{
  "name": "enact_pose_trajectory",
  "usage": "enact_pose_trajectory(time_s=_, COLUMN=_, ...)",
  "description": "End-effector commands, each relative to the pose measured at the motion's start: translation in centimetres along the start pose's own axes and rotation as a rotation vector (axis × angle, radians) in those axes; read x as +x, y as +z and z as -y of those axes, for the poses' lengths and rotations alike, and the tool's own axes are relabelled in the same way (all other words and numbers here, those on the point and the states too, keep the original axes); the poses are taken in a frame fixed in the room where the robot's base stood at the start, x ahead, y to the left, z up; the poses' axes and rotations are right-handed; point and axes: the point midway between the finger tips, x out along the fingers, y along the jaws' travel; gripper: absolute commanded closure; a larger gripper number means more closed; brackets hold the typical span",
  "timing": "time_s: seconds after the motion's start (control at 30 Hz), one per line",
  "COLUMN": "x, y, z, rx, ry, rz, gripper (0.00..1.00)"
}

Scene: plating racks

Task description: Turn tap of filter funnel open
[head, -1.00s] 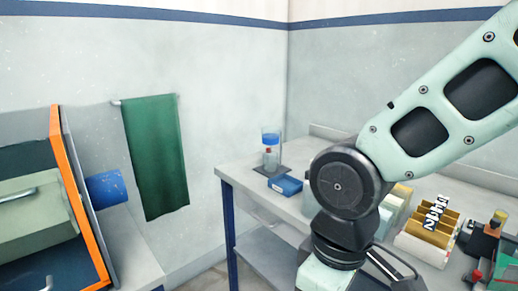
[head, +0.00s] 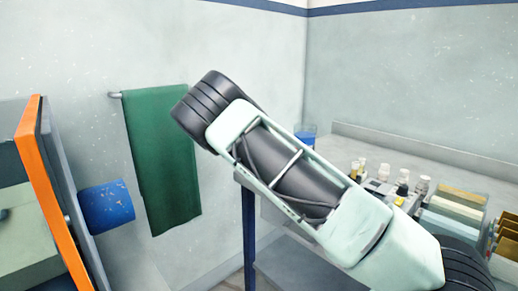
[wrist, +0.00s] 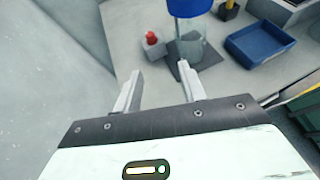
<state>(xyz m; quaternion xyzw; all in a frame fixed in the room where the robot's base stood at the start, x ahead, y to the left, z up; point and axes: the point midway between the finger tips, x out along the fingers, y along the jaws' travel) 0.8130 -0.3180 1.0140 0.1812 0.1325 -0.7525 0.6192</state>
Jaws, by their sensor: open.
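The filter funnel shows in the wrist view as a blue cup (wrist: 190,7) above a clear vessel (wrist: 192,46) on a dark base plate. A red knob on a pale block (wrist: 152,45), which looks like its tap, sits left of the vessel. My gripper (wrist: 161,71) is open and empty, its two fingers pointing toward the block and vessel, apparently short of both. In the head view only the blue top of the funnel (head: 306,129) shows; my arm hides the rest and my gripper. I cannot tell the tap's angle.
A blue tray (wrist: 259,43) lies on the bench right of the funnel. Several small bottles (head: 384,172) and racks (head: 455,212) stand farther right on the bench.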

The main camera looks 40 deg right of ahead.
Motion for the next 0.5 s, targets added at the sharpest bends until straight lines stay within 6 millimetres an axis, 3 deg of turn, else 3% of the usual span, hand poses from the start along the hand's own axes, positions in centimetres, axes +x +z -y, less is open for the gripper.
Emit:
enact_pose_trajectory(time_s=0.27, x=1.5, y=1.1, z=-0.8, rx=-0.034, ry=0.002, rz=0.065, gripper=0.59)
enact_pose_trajectory(time_s=0.5, x=6.2, y=1.4, z=-0.8, rx=-0.032, ry=0.0, rz=0.064, gripper=0.59)
